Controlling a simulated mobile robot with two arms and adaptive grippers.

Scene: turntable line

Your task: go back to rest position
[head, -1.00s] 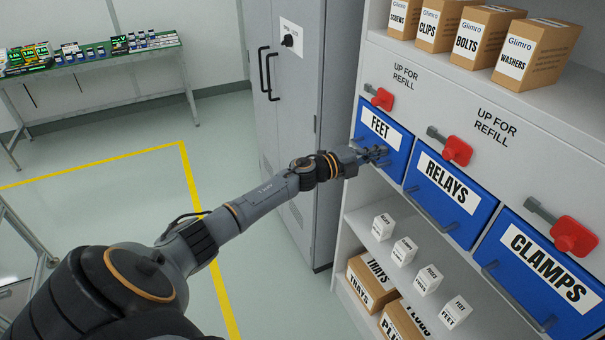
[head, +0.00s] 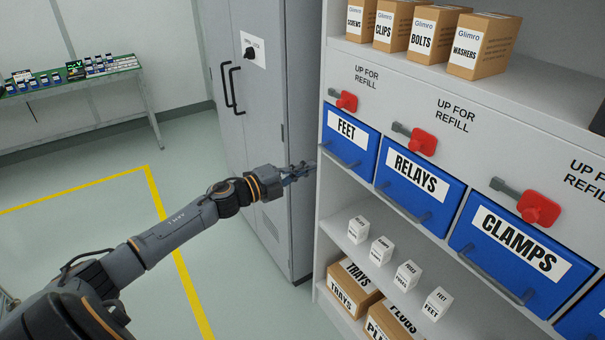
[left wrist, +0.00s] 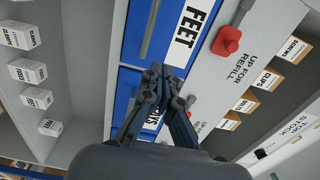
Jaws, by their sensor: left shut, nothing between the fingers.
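My left gripper (head: 300,172) is shut and empty in the head view, with its arm reaching in from the left. Its fingertips are just left of the shelf unit, beside the blue FEET bin (head: 349,141) and apart from its handle as far as I can see. In the left wrist view the closed fingers (left wrist: 158,75) lie in front of the blue bins, with the FEET label (left wrist: 190,35) above them. My right gripper is in neither view.
Blue RELAYS (head: 416,185) and CLAMPS (head: 513,245) bins continue to the right, with red levers (head: 424,141) above. Small white boxes (head: 407,275) and cartons (head: 353,287) fill lower shelves. A grey cabinet (head: 262,120) stands behind the gripper. Open floor lies left, with a green-topped table (head: 70,82) beyond.

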